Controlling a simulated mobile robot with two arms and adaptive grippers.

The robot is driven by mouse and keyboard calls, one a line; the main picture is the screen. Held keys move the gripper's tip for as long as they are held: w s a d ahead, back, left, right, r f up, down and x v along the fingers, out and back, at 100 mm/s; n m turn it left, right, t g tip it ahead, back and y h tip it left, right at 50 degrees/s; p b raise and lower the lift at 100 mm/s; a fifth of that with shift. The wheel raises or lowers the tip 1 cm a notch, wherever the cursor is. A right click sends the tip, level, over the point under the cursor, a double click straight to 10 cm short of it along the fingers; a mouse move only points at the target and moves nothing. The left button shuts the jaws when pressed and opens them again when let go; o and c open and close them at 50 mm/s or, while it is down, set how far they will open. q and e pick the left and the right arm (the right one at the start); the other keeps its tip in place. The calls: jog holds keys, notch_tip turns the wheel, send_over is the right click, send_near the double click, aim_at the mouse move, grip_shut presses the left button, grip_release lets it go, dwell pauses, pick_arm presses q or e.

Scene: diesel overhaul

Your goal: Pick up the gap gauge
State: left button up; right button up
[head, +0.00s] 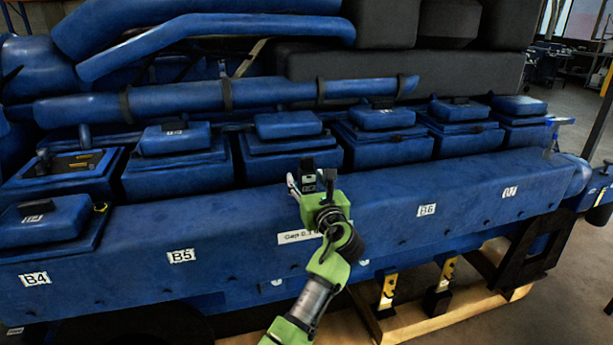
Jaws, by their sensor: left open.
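My left gripper (318,175), green with dark fingers, is open over the top edge of the blue engine block, in the middle of the head view. A small pale, thin piece (292,184) shows just left of its fingers. It may be the gap gauge, but the gripper hides most of that spot and I cannot tell whether they touch. A white label (298,238) starting with "Gap" is on the block's front face below, partly covered by my arm. My right gripper is not in view.
Blue covers (285,125) line the engine's top behind the gripper. One housing (70,165) at the left is uncovered. A long blue pipe (180,98) runs above the covers. A wooden pallet (420,318) lies under the engine. Open floor shows at the right.

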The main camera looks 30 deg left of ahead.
pick_arm(q)
jog(key=shift+w+a, duration=0.25)
grip_shut()
jog(key=shift+r, duration=0.1)
